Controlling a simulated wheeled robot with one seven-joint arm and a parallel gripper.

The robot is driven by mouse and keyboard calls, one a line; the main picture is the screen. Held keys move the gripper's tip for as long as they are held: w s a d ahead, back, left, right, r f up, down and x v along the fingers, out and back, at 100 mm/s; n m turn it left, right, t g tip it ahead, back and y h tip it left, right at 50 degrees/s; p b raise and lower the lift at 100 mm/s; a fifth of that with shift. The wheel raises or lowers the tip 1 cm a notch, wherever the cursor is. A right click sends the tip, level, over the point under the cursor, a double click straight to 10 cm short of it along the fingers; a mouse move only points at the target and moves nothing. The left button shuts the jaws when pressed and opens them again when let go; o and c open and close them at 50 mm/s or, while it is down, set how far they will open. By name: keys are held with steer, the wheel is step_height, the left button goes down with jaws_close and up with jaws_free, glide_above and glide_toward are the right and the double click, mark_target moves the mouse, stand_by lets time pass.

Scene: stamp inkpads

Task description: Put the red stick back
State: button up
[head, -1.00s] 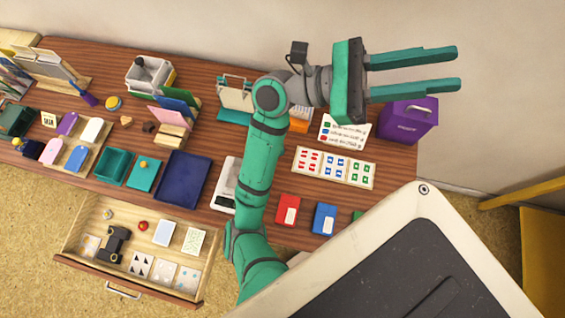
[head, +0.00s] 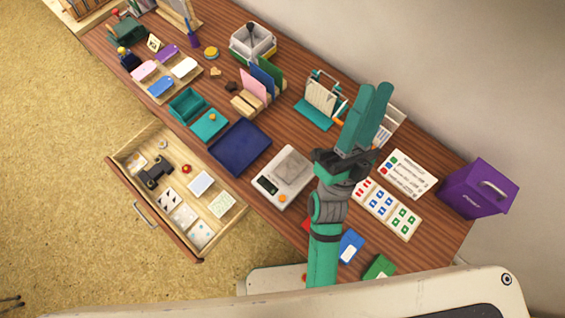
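I cannot make out a red stick for certain in the head view. Small red items show: a red knob (head: 186,169) in the open drawer, a red-topped item (head: 116,12) at the far left end of the table, and the red marks on the card with red, blue and green marks (head: 388,208). My gripper (head: 373,92) is raised over the right half of the table, its teal fingers pointing up in the picture. The fingers overlap from this angle, so their gap is unclear. I see nothing held between them.
The wooden table (head: 452,235) is crowded. A purple box (head: 480,188) stands at its right end. A white scale (head: 284,178) and a navy tray (head: 240,147) lie left of my arm. The drawer (head: 215,232) juts from the front edge.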

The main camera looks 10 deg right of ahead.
steer(key=s+a+f+n+g+y, duration=0.25)
steer(key=a+f+n+y, duration=0.2)
steer(key=f, duration=0.35)
steer(key=s+a+f+n+g+y, duration=0.25)
steer(key=a+f+n+y, duration=0.2)
steer(key=f, duration=0.35)
steer(key=s+a+f+n+g+y, duration=0.25)
steer(key=a+f+n, duration=0.2)
steer(key=f, duration=0.45)
steer(key=s+a+f+n+g+y, duration=0.1)
steer(key=s+a+f+n+g, duration=0.1)
steer(key=s+a+f+g, duration=0.2)
step_height(320, 180, down, 2)
steer(key=s, duration=0.3)
steer(key=shift+f, duration=0.15)
steer(key=shift+w+d+y, duration=0.1)
steer(key=shift+y, duration=0.15)
